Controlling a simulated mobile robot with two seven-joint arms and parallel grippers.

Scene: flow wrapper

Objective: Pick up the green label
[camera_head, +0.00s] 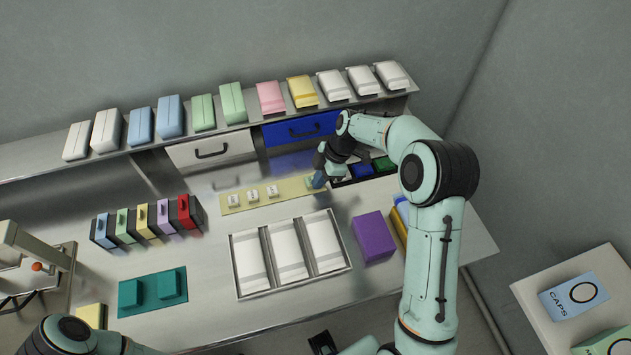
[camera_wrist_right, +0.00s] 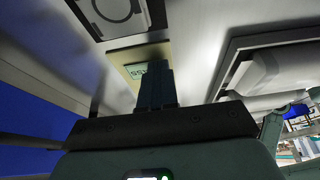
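A yellow strip (camera_head: 292,187) lies on the bench with several small tags on it. Three white tags (camera_head: 252,195) stand in a row toward its left. My right gripper (camera_head: 316,182) points down at the strip's right end and covers most of what is there. In the right wrist view, a small pale greenish label (camera_wrist_right: 137,70) with dark characters lies on the strip, partly behind the dark fingers (camera_wrist_right: 157,80). The fingers overlap in this view, so their gap and any hold are hidden. My left arm shows at the lower left, but its gripper is out of view.
Bins with blue (camera_head: 362,170) and green (camera_head: 385,164) contents stand close to the right of my right gripper. A purple box (camera_head: 373,236) and a metal tray (camera_head: 240,290) of white packs are nearer. Drawers (camera_head: 208,151) lie behind the strip.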

